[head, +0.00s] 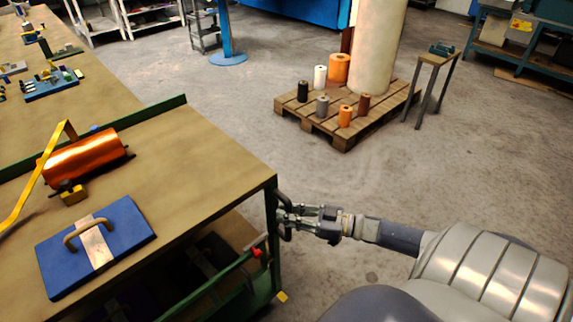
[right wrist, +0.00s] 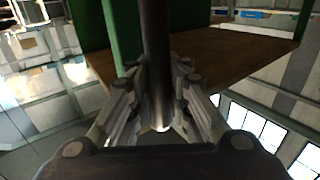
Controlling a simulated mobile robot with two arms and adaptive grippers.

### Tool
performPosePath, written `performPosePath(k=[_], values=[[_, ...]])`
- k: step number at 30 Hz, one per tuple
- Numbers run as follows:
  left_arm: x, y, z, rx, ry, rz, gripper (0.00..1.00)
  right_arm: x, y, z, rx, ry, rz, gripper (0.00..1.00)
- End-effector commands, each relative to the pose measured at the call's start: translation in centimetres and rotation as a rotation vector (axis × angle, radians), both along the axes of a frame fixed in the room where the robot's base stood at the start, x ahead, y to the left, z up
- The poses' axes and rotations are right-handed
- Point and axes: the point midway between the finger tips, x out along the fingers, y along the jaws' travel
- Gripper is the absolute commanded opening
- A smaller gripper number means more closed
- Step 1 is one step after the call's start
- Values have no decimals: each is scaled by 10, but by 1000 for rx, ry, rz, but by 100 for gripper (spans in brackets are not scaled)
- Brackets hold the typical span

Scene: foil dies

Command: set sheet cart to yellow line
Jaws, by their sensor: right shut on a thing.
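The sheet cart (head: 215,150) has a brown top and a green frame and fills the left front of the head view. Its dark upright handle (head: 284,222) is at the near right corner. My right gripper (head: 291,212) is shut around this handle. In the right wrist view the dark bar (right wrist: 155,45) runs between the fingers, beside a green post (right wrist: 88,25) and a brown board (right wrist: 205,55). A small yellow piece (head: 282,297) shows low at the cart's corner; I cannot tell whether it belongs to a floor line. My left gripper is not in view.
On the cart lie a copper-coloured foil roll (head: 85,157) and a blue plate with a handle (head: 60,262). A long bench (head: 110,75) with tools adjoins at the left. A pallet (head: 345,128) with rolls and a small stand (head: 437,62) are behind. Grey floor between is clear.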

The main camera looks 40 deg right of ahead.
Motion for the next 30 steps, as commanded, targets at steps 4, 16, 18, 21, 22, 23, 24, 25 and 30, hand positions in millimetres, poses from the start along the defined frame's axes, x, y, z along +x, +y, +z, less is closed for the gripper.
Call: performPosePath(k=[4,16,18,21,22,23,24,25,30], values=[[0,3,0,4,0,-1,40,-4,2,-5,-1,10,5,0],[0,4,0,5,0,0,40,-2,1,-3,-2,6,2,38],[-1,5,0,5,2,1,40,-2,0,-2,-3,5,2,38],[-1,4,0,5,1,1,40,-7,-3,-3,-3,8,1,38],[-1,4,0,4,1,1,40,-9,-5,-3,-4,8,1,38],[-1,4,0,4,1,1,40,-13,-7,-3,-4,8,1,38],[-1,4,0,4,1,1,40,-18,-11,-4,-4,9,1,38],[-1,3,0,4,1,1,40,-23,-14,-3,-5,9,1,38],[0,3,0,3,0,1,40,-53,-36,-4,-4,12,0,38]])
